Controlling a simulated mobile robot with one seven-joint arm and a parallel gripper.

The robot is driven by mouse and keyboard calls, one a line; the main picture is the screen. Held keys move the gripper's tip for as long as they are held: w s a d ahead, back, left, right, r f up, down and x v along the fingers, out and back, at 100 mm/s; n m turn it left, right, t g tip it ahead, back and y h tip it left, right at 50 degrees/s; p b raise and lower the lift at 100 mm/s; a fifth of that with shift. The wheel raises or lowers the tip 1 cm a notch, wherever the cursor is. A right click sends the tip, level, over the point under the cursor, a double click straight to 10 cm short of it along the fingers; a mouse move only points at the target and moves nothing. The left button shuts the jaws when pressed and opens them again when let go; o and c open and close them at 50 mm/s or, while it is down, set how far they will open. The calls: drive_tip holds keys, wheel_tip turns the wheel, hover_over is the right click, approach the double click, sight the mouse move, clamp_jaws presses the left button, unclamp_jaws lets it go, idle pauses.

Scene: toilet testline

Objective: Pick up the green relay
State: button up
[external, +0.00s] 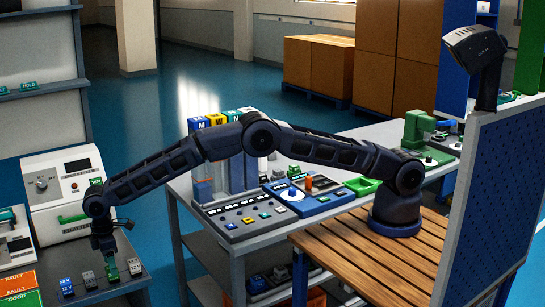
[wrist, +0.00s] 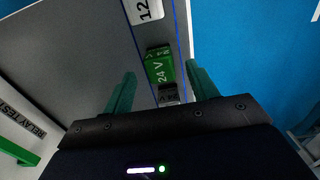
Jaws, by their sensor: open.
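The green relay (wrist: 160,70), marked 24 V, lies between my spread fingers in the wrist view, with a gap on each side. My gripper (external: 109,266) has teal-green fingers and is open, pointing down over the small grey bench at the lower left of the external view. Its fingertips also show in the wrist view (wrist: 160,72). In the external view the green at the fingers blends together, so I cannot separate the relay from them. How far the fingertips are above the bench is unclear.
A blue relay (external: 67,287), a grey relay (external: 89,280) and another grey one (external: 134,265) stand in a row on the bench. A white tester (external: 70,190) with a green handle stands behind. Blue floor (wrist: 250,60) lies beyond the bench edge.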

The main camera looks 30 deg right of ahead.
drive_tip(key=shift+f, duration=1.55)
drive_tip(key=c, duration=1.1)
drive_tip(key=shift+r, duration=0.15)
